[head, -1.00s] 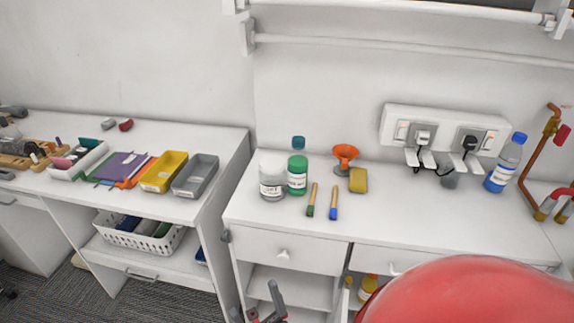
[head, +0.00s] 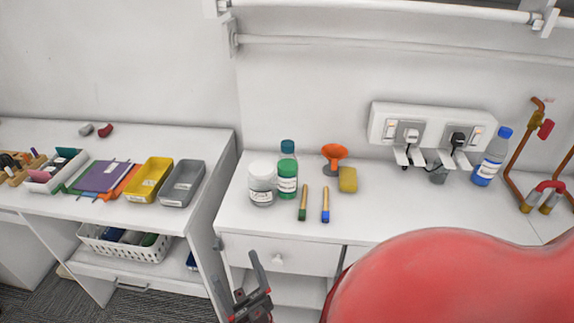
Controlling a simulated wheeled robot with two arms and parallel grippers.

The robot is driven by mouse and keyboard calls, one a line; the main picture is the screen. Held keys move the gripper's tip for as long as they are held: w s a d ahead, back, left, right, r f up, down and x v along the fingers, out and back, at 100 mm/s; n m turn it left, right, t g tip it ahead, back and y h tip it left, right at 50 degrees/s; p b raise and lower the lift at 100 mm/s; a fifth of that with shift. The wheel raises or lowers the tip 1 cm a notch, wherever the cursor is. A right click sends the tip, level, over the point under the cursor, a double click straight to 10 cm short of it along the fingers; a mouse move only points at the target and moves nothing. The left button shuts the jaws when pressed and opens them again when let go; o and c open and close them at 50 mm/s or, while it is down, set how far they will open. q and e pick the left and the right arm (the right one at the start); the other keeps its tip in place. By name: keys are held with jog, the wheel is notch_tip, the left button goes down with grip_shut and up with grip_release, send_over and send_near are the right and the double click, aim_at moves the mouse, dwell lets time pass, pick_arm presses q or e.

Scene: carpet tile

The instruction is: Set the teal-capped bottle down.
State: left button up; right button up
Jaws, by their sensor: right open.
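The teal-capped bottle (head: 287,147) stands on the white counter (head: 400,206), behind a green-capped bottle (head: 287,182) that hides most of its body. Only its cap and a little of its upper part show. My right gripper (head: 237,270) is at the bottom of the head view, in front of the counter's drawers. It is open and empty, well apart from the bottle. My left gripper is not in view.
Beside the bottle are a white-lidded jar (head: 262,184), an orange funnel (head: 334,155), a yellow sponge (head: 347,179) and two brushes (head: 314,204). A blue-capped bottle (head: 492,158) and copper pipes (head: 521,160) are at right.

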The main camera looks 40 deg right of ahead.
jog(key=w+d+r+m+g+h+p, duration=0.3)
jog(key=w+d+m+g+h, duration=0.5)
jog(key=d+h, duration=0.4)
jog(key=n+g+y+p, duration=0.2)
jog(key=g+y+p, duration=0.3)
jog(key=g, duration=0.4)
send_near(290, 149)
jog(key=b+x, duration=0.1)
jog(key=x, duration=0.1)
jog(key=b+x, duration=0.4)
jog(key=shift+w+a+r, duration=0.35)
jog(key=shift+s+d+f+p+x, duration=0.15)
jog(key=shift+p+x, duration=0.3)
jog(key=shift+x, duration=0.3)
jog(key=shift+d+f+p+x, duration=0.1)
jog(key=shift+p+x, duration=0.35)
jog(key=shift+x, duration=0.35)
jog(key=shift+s+d+f+p+x, duration=0.15)
jog(key=shift+p+x, duration=0.3)
jog(key=shift+x, duration=0.3)
jog(key=shift+w+d+f, duration=0.15)
jog(key=shift+w+d, duration=0.1)
jog(key=shift+w, duration=0.4)
